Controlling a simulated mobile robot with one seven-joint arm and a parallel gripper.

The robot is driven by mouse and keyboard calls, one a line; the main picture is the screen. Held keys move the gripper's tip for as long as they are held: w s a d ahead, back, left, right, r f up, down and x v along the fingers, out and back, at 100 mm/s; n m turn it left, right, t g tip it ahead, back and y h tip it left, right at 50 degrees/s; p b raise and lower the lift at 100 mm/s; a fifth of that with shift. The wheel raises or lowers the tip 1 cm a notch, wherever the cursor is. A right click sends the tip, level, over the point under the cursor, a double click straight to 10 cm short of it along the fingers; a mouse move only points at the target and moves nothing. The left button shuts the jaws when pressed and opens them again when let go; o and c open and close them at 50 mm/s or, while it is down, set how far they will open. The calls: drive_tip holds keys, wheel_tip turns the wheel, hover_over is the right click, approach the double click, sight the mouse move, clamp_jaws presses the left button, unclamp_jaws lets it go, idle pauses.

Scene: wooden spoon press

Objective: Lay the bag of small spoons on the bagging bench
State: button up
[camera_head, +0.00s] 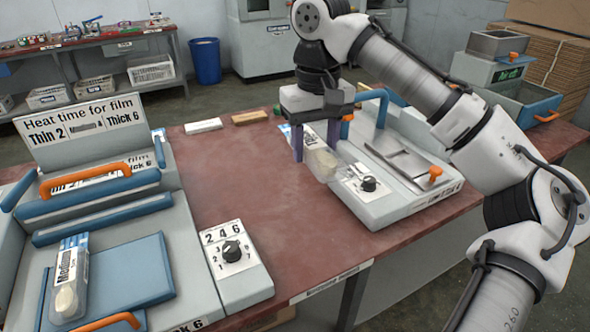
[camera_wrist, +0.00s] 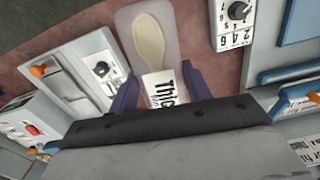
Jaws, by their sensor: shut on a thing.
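My gripper (camera_head: 315,150) is shut on a clear bag (camera_head: 325,170) that holds a pale wooden spoon. In the wrist view the bag (camera_wrist: 168,30) lies between the purple fingers (camera_wrist: 158,88), its printed label partly hidden and starting "Thic". The bagging bench (camera_head: 240,165) is a red-brown table below the bag. The bag hangs beside the right-hand machine's dial; I cannot tell whether it touches the bench. Another bag (camera_head: 70,280), marked "Medium", lies on the blue plate of the left machine.
The left sealer (camera_head: 110,215), with an orange handle and dial, fills the left side. A smaller machine (camera_head: 400,170) with a dial stands at right. A white block (camera_head: 203,126) and a brown block (camera_head: 250,117) lie at the back edge. The bench middle is clear.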

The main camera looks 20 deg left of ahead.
sight(307, 233)
drive_tip(key=shift+a+f+n, duration=0.3)
drive_tip(key=shift+a+n, duration=0.1)
wheel_tip(307, 233, down, 20)
drive_tip(key=shift+a+r+b, duration=0.1)
drive_tip(key=shift+r+b, duration=0.1)
drive_tip(key=shift+b, duration=0.35)
drive_tip(key=shift+f, duration=0.15)
drive_tip(key=o, duration=0.9)
drive_tip(key=shift+o, duration=0.2)
wheel_tip(307, 233, up, 12)
